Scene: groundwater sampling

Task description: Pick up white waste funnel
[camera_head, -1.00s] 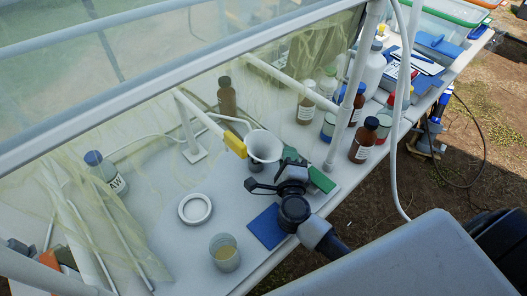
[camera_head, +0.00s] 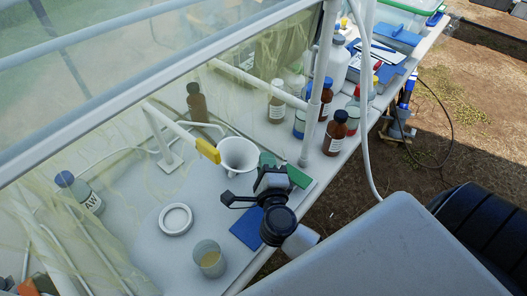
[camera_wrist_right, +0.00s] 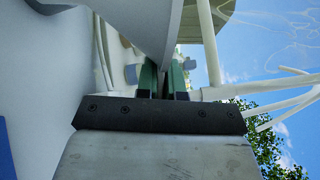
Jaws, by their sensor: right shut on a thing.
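The white waste funnel (camera_head: 238,153) stands upright, wide mouth up, right of the yellow-ended bar in the head view. Its pale cone (camera_wrist_right: 148,25) fills the top middle of the right wrist view. My right gripper (camera_head: 262,165) reaches it from the front right. I cannot tell if the funnel is clear of the surface. My left gripper is not in view.
The yellow-ended bar (camera_head: 207,150) is close left of the funnel. Brown bottles (camera_head: 336,134) stand behind right. A clear screen hangs across the back.

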